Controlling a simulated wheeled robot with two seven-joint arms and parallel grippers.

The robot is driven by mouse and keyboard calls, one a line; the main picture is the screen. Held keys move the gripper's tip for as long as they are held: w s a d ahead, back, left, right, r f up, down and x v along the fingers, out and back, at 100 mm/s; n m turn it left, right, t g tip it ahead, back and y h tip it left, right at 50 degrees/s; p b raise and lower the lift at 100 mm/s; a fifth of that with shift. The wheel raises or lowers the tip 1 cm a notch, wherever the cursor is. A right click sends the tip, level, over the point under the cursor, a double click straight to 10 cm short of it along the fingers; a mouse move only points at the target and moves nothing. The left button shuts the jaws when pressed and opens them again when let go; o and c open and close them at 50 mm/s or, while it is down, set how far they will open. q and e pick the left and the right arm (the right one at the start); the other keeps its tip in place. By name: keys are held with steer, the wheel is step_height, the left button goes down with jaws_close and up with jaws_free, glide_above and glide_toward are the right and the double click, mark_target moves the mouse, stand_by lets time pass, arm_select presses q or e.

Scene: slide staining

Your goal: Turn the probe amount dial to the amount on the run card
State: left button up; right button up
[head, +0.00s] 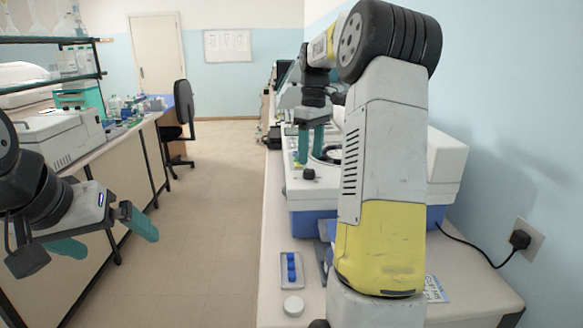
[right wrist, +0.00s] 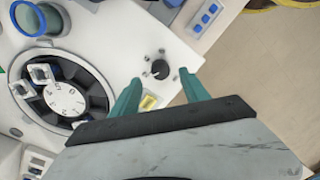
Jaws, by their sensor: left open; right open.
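The dial is a small black knob (right wrist: 160,69) on the white top of the staining machine (right wrist: 128,50), with small marks around it. In the right wrist view it lies beyond and between the fingertips of my right gripper (right wrist: 158,88), apart from them. In the head view the knob (head: 309,174) shows at the machine's front edge, below my right gripper (head: 311,150), which is open with green fingers pointing down. My left gripper (head: 108,238) is open and empty at the far left, away from the machine. A card (head: 435,289) lies on the bench, partly hidden by my right arm; its writing is unreadable.
The aisle floor (head: 225,200) is clear.

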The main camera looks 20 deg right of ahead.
mark_target(309, 170)
steer(key=shift+s+a+f, duration=0.1)
steer(key=shift+f, duration=2.25)
steer(key=shift+c, duration=0.4)
jaws_close()
